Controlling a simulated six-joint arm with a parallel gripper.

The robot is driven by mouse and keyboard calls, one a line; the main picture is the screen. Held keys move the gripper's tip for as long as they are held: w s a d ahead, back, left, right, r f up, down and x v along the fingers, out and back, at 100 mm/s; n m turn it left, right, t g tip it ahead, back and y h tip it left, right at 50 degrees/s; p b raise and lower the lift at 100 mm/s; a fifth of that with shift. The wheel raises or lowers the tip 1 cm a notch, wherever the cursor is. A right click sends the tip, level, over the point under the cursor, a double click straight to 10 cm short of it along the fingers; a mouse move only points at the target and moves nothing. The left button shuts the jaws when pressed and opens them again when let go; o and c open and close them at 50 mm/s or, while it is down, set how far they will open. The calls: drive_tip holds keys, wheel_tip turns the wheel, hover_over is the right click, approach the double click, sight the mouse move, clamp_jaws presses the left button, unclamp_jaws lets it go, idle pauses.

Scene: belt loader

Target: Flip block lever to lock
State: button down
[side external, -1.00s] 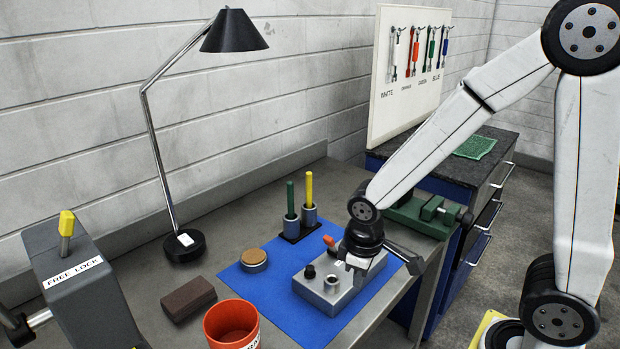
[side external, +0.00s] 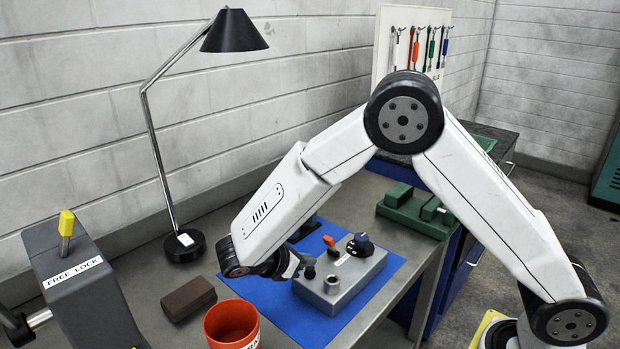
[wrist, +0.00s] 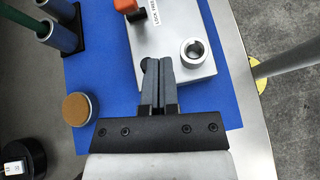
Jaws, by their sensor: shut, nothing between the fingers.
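The grey metal block (side external: 345,287) sits on a blue mat and also fills the upper middle of the wrist view (wrist: 185,82). Its orange-tipped lever (side external: 329,241) stands on its top, and the orange tip (wrist: 126,5) shows at the top edge of the wrist view beside a white lettered label (wrist: 155,13). My gripper (side external: 306,267) is shut and empty, low at the block's left end.
An orange cup (side external: 232,325), brown brick (side external: 188,299) and lamp (side external: 184,246) stand nearby. A grey box labelled FREE LOCK with a yellow-tipped lever (side external: 66,224) stands at left.

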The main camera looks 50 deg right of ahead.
sight(327, 237)
drive_tip(key=shift+w+a+r+n+t+h, duration=0.2)
drive_tip(key=shift+w+a+n+t+h, duration=0.1)
drive_tip(key=shift+w+a+n+h, duration=0.3)
drive_tip(key=shift+w+a+r+n+t+h, duration=0.15)
drive_tip(key=shift+w+a+n+t+h, duration=0.2)
drive_tip(key=shift+w+a+h, duration=0.35)
drive_tip(key=shift+d, duration=0.15)
drive_tip(key=shift+x, duration=4.9)
drive_tip(key=shift+s+d+r+y, duration=0.1)
drive_tip(key=shift+d+r+y, duration=0.2)
drive_tip(key=shift+y, duration=0.4)
drive_tip(key=d+r+y, duration=0.1)
drive_tip(key=y, duration=0.2)
drive_tip(key=shift+d+r, duration=0.2)
drive_tip(key=shift+d, duration=0.05)
drive_tip(key=d+y, duration=0.1)
drive_tip(key=y, duration=0.1)
drive_tip(key=d+y, duration=0.1)
drive_tip(key=y, duration=0.1)
drive_tip(key=shift+d+r+y, duration=0.25)
drive_tip(key=shift+r+y, duration=0.05)
drive_tip(key=shift+r, duration=0.1)
drive_tip(key=shift+a, duration=0.1)
drive_tip(key=shift+r, duration=0.1)
